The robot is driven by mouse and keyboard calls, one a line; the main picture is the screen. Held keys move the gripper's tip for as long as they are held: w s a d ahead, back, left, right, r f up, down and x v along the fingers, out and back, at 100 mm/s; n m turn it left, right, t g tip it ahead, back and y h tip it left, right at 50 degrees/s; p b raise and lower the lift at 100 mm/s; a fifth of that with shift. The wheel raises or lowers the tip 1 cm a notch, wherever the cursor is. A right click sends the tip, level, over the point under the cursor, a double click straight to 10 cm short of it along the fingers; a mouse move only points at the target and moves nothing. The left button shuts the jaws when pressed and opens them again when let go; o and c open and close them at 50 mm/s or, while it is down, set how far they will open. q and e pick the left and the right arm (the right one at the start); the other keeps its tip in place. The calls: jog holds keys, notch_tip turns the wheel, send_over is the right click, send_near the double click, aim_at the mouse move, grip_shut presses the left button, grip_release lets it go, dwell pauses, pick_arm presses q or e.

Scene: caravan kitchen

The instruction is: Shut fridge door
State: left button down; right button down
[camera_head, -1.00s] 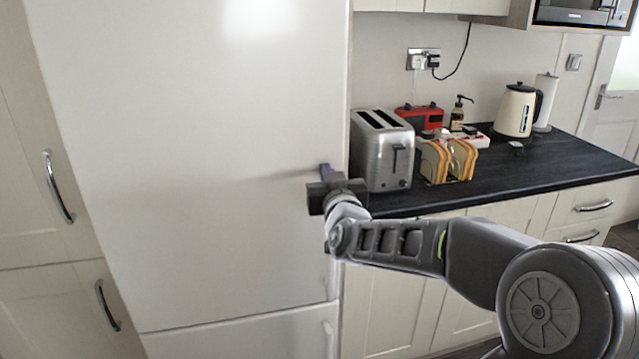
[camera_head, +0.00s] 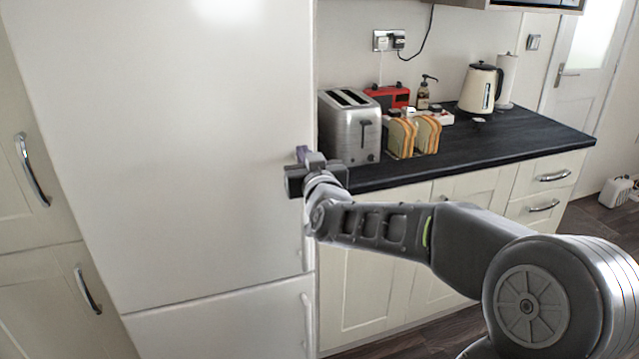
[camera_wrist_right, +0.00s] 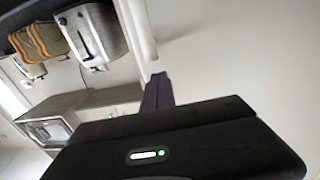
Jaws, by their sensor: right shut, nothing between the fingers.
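The fridge door (camera_head: 170,150) is the large white upper panel filling the left half of the head view, above a lower white door (camera_head: 230,325). The upper door looks about flush with the lower one; I cannot tell whether a small gap is left. My right gripper (camera_head: 302,155) is shut and empty, with its fingertips at the door's right edge, against or very close to its face. In the right wrist view the shut fingers (camera_wrist_right: 157,92) point at the white door surface (camera_wrist_right: 230,60), beside a pale vertical handle (camera_wrist_right: 137,28). My left gripper is not in view.
A dark worktop (camera_head: 500,145) right of the fridge holds a steel toaster (camera_head: 350,130), a toast rack (camera_head: 412,135) and a cream kettle (camera_head: 480,88). Cream cupboards with handles stand left of the fridge (camera_head: 32,170).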

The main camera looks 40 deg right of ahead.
jog(key=v, duration=0.8)
jog(key=shift+s+d+f+b, duration=0.2)
jog(key=shift+d+f+b, duration=0.15)
jog(key=shift+d+f, duration=0.05)
jog(key=w+a+f+g+y+p, duration=0.1)
jog(key=a+f+g+y, duration=0.15)
jog(key=a+f, duration=0.55)
jog(key=w+a+f+g+y, duration=0.1)
jog(key=w+a+f+y, duration=0.15)
jog(key=f, duration=0.95)
jog(key=w+a+f+g+y+p, duration=0.1)
jog(key=a+f+g+y, duration=0.15)
jog(key=a+f, duration=0.55)
jog(key=s+a+f+n+g+y+p, duration=0.1)
jog(key=s+a+f+g+y, duration=0.1)
jog(key=s+a+f, duration=0.45)
jog(key=s+a+f+n+g+y, duration=0.1)
jog(key=s+a+f+g+y, duration=0.15)
jog(key=f, duration=0.75)
jog(key=s+a+f+g+p, duration=0.1)
jog(key=s+a+f+g, duration=0.1)
jog(key=s+a, duration=0.3)
jog(key=s+a+f+n+g, duration=0.1)
jog(key=s+a+f, duration=0.3)
jog(key=s, duration=0.6)
jog(key=shift+a+f+n+g+y+p, duration=0.3)
jog(key=shift+a+f+g+p, duration=0.05)
jog(key=shift+f+g, duration=0.5)
